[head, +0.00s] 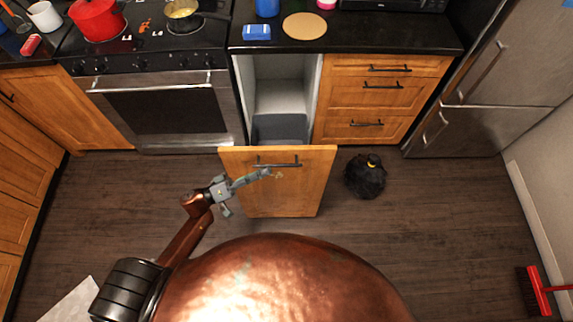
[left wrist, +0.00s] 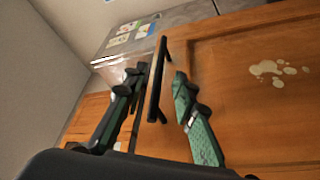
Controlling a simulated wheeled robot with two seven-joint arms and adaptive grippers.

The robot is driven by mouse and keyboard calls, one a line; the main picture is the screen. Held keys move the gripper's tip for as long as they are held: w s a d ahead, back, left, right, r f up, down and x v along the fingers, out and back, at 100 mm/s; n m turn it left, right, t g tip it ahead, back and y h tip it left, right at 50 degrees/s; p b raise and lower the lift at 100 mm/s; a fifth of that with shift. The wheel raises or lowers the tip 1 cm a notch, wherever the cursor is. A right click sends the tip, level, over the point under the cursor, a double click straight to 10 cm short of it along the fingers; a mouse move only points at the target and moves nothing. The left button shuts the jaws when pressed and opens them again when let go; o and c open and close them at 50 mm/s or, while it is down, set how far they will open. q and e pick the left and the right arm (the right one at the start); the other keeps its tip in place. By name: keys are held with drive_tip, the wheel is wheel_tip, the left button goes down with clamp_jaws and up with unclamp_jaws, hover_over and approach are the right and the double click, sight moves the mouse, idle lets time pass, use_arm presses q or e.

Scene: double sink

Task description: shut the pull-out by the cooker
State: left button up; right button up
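The pull-out (head: 300,198) to the right of the cooker (head: 160,105) stands open, its wooden front well out from the cabinet. Its black bar handle (head: 277,164) runs across the upper part of the front. My left gripper (head: 247,188) is in front of the pull-out, near the handle's left end. In the left wrist view, my left gripper's fingers (left wrist: 160,76) are apart, with the black handle (left wrist: 157,85) appearing between them. I cannot tell whether either finger touches it. My right gripper is not in view.
A grey bin (head: 280,128) sits inside the pull-out. A black rubbish bag (head: 365,176) lies on the floor right of the front. Closed drawers (head: 378,95) and a steel fridge (head: 490,90) stand to the right. A red broom (head: 538,290) lies at lower right.

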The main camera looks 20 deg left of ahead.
sight(280, 165)
use_arm(q)
drive_tip(key=x, duration=0.6)
drive_tip(key=shift+w+d, duration=0.15)
drive_tip(key=shift+d, duration=0.05)
drive_tip(key=shift+c, duration=0.7)
clamp_jaws()
